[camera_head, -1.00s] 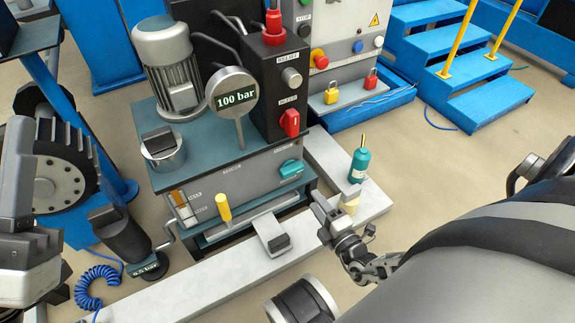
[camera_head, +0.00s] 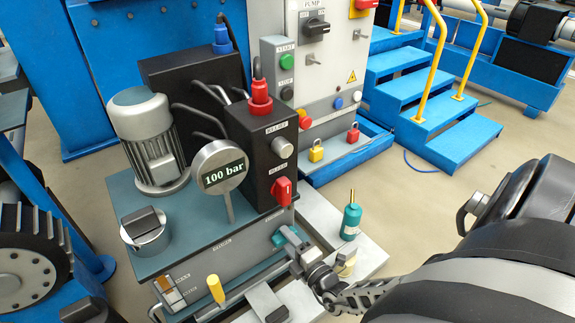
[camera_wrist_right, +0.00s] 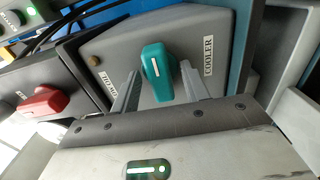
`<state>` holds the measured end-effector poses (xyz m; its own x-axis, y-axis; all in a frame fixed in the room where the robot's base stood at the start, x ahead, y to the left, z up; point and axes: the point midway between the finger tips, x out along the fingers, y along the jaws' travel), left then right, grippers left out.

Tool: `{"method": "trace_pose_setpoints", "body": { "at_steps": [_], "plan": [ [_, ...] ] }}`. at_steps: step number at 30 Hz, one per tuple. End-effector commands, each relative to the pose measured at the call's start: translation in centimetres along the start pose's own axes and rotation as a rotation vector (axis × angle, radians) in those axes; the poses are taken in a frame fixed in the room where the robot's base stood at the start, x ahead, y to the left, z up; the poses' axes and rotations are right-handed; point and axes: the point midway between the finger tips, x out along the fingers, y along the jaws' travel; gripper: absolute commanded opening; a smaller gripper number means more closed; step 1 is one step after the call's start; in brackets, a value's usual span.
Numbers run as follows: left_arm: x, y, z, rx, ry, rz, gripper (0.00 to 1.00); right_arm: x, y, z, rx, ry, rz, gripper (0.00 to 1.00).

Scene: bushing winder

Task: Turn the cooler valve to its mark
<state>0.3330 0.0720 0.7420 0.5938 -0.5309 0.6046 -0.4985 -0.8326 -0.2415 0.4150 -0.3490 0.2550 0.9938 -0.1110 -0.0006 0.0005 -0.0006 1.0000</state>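The cooler valve has a teal handle (camera_wrist_right: 157,72) with a white line, on the front of a grey box (camera_wrist_right: 112,45). A "COOLER" label (camera_wrist_right: 208,56) is beside it, and a second label (camera_wrist_right: 111,90) is on its other side. In the right wrist view my right gripper (camera_wrist_right: 159,80) is open, with one finger on each side of the handle; I cannot tell whether they touch it. In the head view the right gripper (camera_head: 291,240) is at the box front and partly hides the teal handle (camera_head: 279,238). My left gripper is out of view.
A red knob (camera_head: 282,191) is above the valve on the black block. A "100 bar" gauge (camera_head: 220,168) and a motor (camera_head: 145,130) stand on the bench. A yellow handle (camera_head: 216,289) is left of the valve. A teal bottle (camera_head: 350,219) stands to the right.

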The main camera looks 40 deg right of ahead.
Motion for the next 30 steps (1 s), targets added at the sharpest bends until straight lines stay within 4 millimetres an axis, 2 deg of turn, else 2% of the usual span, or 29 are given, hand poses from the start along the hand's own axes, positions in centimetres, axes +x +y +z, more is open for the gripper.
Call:
{"method": "trace_pose_setpoints", "body": {
  "at_steps": [1, 3, 5, 17, 30],
  "plan": [
    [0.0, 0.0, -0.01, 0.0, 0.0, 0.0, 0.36, 0.0, 0.01, -0.01, 0.0, 0.0, 0.0, 0.34],
    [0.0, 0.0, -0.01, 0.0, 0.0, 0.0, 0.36, -0.01, 0.01, -0.01, 0.0, 0.0, 0.0, 0.15],
    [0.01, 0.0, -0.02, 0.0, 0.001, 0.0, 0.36, -0.01, 0.01, -0.01, 0.0, 0.0, 0.0, 0.01],
    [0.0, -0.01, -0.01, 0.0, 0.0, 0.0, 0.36, -0.01, 0.03, 0.0, -0.056, 0.001, 0.001, 0.01],
    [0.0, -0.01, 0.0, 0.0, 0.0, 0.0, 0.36, 0.01, 0.02, 0.01, -0.396, 0.001, 0.001, 0.01]
  ]
}}
